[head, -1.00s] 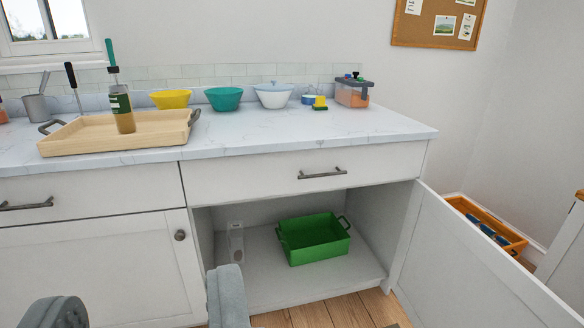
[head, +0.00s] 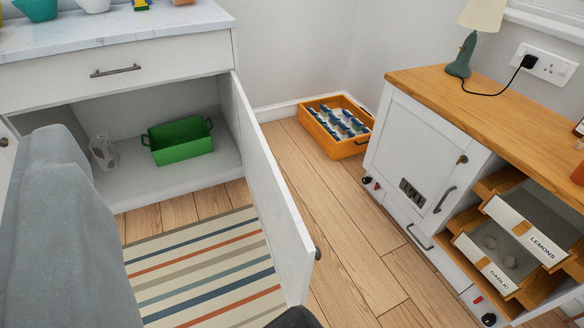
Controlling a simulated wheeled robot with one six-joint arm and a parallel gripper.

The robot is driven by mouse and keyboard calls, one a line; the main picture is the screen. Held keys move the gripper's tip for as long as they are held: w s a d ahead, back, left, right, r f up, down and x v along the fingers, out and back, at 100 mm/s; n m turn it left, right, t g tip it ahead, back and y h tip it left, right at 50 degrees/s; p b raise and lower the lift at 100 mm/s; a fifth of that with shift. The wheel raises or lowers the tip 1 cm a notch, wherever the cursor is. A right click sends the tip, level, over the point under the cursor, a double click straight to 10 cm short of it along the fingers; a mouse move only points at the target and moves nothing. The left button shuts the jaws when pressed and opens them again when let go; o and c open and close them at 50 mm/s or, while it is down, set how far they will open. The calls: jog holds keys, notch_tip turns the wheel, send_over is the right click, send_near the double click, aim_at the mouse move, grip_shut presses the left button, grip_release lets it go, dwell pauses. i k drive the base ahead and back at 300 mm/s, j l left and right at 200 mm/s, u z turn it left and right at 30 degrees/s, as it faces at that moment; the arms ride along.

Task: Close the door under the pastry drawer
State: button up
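A white cabinet door (head: 268,190) stands wide open, hinged at the right side of the cupboard and swung out into the room. Its dark knob (head: 317,254) shows at the free edge. Above the opening is a shut white drawer (head: 175,75) with a bar handle; no pastry label is visible on it.
A striped rug (head: 205,275) lies before the cupboard. An orange crate (head: 335,125) sits on the floor behind the door. At right, a wood-topped cabinet (head: 425,140) has open drawers (head: 520,235) labelled lemons and garlic. Wooden floor between is free.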

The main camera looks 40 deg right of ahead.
aim_at(293, 253)
jog(key=i+l, duration=0.1)
jog(key=l, duration=0.6)
jog(key=i+l+u, duration=0.1)
jog(key=l, duration=0.6)
jog(key=i+l, duration=0.1)
jog(key=l, duration=0.6)
